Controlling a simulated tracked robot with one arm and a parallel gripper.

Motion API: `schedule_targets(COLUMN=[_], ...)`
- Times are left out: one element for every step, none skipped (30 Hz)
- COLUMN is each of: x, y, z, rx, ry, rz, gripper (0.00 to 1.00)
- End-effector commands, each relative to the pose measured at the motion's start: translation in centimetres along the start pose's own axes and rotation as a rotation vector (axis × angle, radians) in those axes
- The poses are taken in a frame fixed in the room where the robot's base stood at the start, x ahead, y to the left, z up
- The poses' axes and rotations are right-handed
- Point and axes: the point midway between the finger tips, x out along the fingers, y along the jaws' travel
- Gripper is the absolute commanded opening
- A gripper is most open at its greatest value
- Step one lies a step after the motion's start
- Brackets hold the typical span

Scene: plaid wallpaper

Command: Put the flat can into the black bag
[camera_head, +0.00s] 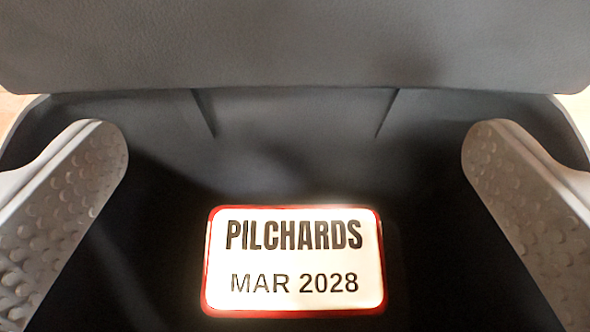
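The flat can (294,270) has a white top with a red rim and reads "PILCHARDS" and "MAR 2028". It lies inside the black bag (290,120), low in the middle of the view, with the dark interior around it. My gripper (295,225) is open, with one dimpled finger at the left edge and one at the right edge. The fingers are wide apart, and neither touches the can. The bag's far wall shows behind the can; its near side is out of view.
A dark grey textured panel (290,45) spans the top of the view, above the bag's far wall. Small patches of a light brown surface show at the far left and right edges. The bag's inside is dark and shows no other object.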

Motion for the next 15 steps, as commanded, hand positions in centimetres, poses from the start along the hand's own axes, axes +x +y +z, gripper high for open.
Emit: schedule_targets(x=[0.0,0.0,0.0,-0.1,-0.1,-0.3,-0.5,-0.7,-1.0,-1.3,-1.7,-2.1,-2.5,-2.9,-3.5], y=[0.0,0.0,0.0,0.0,0.0,0.0,0.0,0.0,-0.1,-0.1,-0.1,-0.1,-0.1,0.0,-0.1], z=[0.0,0.0,0.0,0.0,0.0,0.0,0.0,0.0,0.0,0.0,0.0,0.0,0.0,0.0,0.0], rx=[0.0,0.0,0.0,0.0,0.0,0.0,0.0,0.0,0.0,-0.001,-0.001,-0.001,-0.001,-0.001,-0.001], ry=[0.0,0.0,0.0,0.0,0.0,0.0,0.0,0.0,0.0,0.0,0.0,0.001,0.001,0.001,0.001], rz=[0.0,0.0,0.0,0.0,0.0,0.0,0.0,0.0,-0.001,-0.001,-0.001,-0.001,-0.001,-0.001,-0.002], gripper=[1.0,1.0,1.0,1.0,1.0,1.0,1.0,1.0,1.0,1.0,1.0,1.0,1.0,1.0,1.0])
